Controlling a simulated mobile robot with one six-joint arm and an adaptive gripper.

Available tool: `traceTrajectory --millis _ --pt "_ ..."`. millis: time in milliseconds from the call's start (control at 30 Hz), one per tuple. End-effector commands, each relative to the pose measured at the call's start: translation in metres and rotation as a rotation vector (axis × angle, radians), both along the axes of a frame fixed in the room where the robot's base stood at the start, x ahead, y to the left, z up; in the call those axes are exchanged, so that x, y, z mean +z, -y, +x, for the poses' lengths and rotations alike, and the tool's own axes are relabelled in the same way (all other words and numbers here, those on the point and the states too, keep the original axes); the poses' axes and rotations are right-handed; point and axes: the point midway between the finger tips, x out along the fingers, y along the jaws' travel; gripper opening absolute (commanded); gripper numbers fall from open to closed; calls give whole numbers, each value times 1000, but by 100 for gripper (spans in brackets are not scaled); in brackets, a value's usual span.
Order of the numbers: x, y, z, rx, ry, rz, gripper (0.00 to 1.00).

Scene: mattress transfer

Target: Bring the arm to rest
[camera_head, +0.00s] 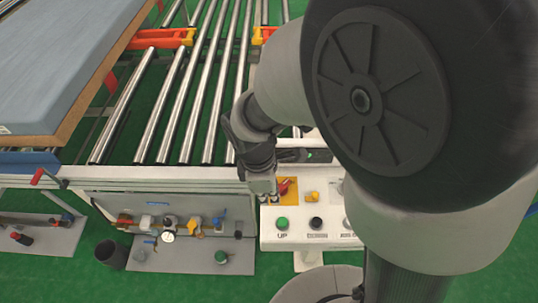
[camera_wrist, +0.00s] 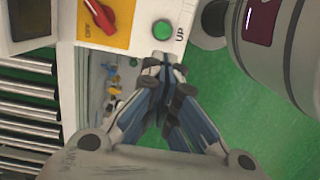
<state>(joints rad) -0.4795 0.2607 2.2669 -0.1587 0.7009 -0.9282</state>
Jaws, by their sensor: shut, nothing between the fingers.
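My arm fills the right side of the head view, with its large dark joint nearest the camera. My gripper (camera_head: 262,185) points down at the left edge of the white control panel (camera_head: 270,243). In the wrist view my gripper (camera_wrist: 164,62) is shut and empty. Its fingertips appear just below the green UP button (camera_wrist: 162,30), which also shows in the head view (camera_head: 282,223). I cannot tell whether they touch the panel. A red switch on a yellow plate (camera_wrist: 105,18) is beside the button. My arm hides part of the panel's right side.
A roller conveyor (camera_head: 185,100) lies behind the panel, with orange stops (camera_head: 165,38) across it. A grey-blue mattress (camera_head: 60,50) rests on a wooden board at the left. Valves and gauges (camera_head: 168,235) line the conveyor's front.

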Motion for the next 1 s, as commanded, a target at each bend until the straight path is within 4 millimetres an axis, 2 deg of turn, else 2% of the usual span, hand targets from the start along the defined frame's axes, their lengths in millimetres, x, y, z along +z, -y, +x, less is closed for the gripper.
traceTrajectory --millis 433,567,767,900,1000 --pt "1 1 0 -8 3 2 0" --pt "14 11 2 -106 42 21 0" --pt "62 52 -8 -509 176 105 0" --pt "91 83 -28 -831 269 182 0" --pt "105 101 -47 -1050 331 243 0"
